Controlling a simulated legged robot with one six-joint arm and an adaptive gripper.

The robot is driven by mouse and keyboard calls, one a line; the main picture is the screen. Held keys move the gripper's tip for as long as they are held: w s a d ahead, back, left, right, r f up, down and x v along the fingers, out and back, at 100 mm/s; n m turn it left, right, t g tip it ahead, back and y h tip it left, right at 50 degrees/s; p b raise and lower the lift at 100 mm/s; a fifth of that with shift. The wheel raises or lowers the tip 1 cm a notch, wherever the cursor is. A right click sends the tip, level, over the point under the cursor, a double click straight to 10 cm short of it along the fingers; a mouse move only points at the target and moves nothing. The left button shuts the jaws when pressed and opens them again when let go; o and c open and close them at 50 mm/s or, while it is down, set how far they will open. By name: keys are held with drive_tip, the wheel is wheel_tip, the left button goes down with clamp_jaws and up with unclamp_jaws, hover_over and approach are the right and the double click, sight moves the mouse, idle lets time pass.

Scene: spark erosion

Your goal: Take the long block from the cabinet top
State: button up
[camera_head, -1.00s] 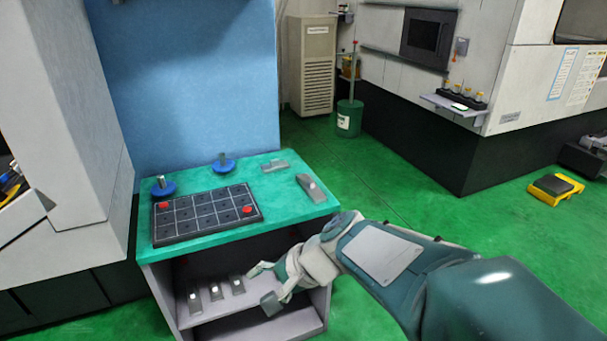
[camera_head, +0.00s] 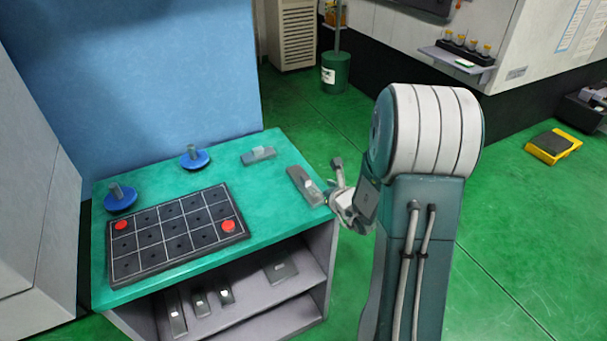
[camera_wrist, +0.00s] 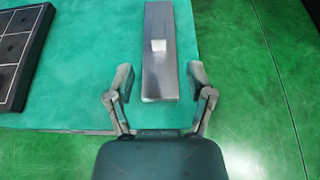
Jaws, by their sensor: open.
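The long block (camera_head: 305,187) is a grey bar with a small white patch. It lies flat near the right edge of the green cabinet top (camera_head: 160,285). It also shows in the wrist view as a long grey bar (camera_wrist: 160,22), its near end between my fingers. My gripper (camera_head: 335,184) is just right of the block, at the cabinet's right edge. In the wrist view my gripper (camera_wrist: 160,76) is open, one finger on each side of the block with gaps. Finger height relative to the block is unclear.
A shorter grey block (camera_head: 258,155) lies behind the long one. Two blue round bases with grey pegs (camera_head: 195,158) and a dark grid tray (camera_head: 152,262) with red discs occupy the top's left. Several grey blocks lie on the shelf (camera_head: 250,314) below. Open green floor is to the right.

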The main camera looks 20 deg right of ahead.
sight(308, 179)
drive_tip(key=x, duration=0.4)
drive_tip(key=shift+w+a+f, duration=0.15)
drive_tip(key=shift+w+a, duration=0.1)
drive_tip(key=x, duration=0.5)
drive_tip(key=shift+d+f, duration=0.1)
drive_tip(key=shift+d, duration=0.05)
drive_tip(key=shift+w+f, duration=0.1)
drive_tip(key=shift+w, duration=0.45)
clamp_jaws()
